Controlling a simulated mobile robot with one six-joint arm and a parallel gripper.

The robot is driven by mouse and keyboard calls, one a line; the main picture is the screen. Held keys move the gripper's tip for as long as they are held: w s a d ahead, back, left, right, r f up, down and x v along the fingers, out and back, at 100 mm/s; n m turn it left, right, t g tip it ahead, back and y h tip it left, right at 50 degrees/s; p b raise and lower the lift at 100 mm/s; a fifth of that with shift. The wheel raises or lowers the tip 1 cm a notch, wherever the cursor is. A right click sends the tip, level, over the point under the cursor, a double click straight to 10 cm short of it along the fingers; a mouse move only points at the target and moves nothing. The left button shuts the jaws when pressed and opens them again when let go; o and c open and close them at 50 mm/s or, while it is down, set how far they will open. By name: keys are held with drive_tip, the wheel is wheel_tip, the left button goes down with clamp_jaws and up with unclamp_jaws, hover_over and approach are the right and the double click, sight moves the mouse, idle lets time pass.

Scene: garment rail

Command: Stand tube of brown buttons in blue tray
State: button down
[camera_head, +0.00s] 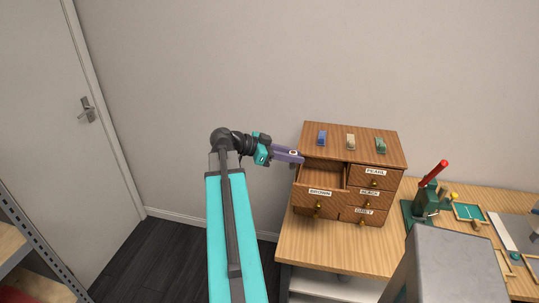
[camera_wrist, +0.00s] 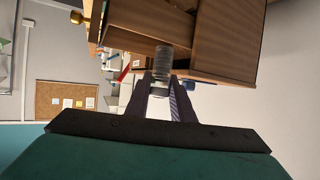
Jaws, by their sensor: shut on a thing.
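My gripper (camera_head: 291,155) is at the left side of the wooden drawer cabinet, near the height of its top. It is shut on a clear, pale tube (camera_wrist: 163,64), which shows between the fingers in the wrist view. In the head view only a small round pale end of the tube (camera_head: 293,152) shows at the jaws. The buttons inside it cannot be made out. The drawer labelled BROWN (camera_head: 320,190) is pulled open below and right of my gripper. I cannot make out a blue tray for certain in either view.
The cabinet (camera_head: 385,156) stands on a wooden table (camera_head: 300,253), with blue, cream and green small items on top. A green press with a red handle (camera_head: 430,180) and a green tray (camera_head: 470,212) are to the right. Open floor lies left of the table.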

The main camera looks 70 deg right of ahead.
drive_tip(key=w+a+f+n+t+h+b, duration=0.15)
drive_tip(key=w+a+n+t, duration=0.4)
drive_tip(key=w, duration=0.95)
drive_tip(key=w+a+f+n+t+h, duration=0.2)
drive_tip(key=w+a+n+t, duration=0.35)
drive_tip(key=w, duration=0.95)
drive_tip(key=w+a+f+n+t+h+b, duration=0.15)
drive_tip(key=w+a+n+t, duration=0.4)
drive_tip(key=w, duration=0.95)
drive_tip(key=w+a+r+n+t+y, duration=0.2)
drive_tip(key=w+a+n+y, duration=0.2)
drive_tip(key=a, duration=0.9)
drive_tip(key=w+a+r+n+t+y+b, duration=0.1)
drive_tip(key=w+a+r+n+t+y, duration=0.2)
drive_tip(key=w+a, duration=0.6)
drive_tip(key=w+a+r+n+t+y, duration=0.3)
drive_tip(key=w+a+n+y, duration=0.2)
drive_tip(key=a, duration=1.1)
drive_tip(key=shift+w+a+r+n, duration=0.2)
drive_tip(key=shift+w+a+n, duration=0.2)
drive_tip(key=shift+w, duration=0.6)
drive_tip(key=shift+d, duration=0.1)
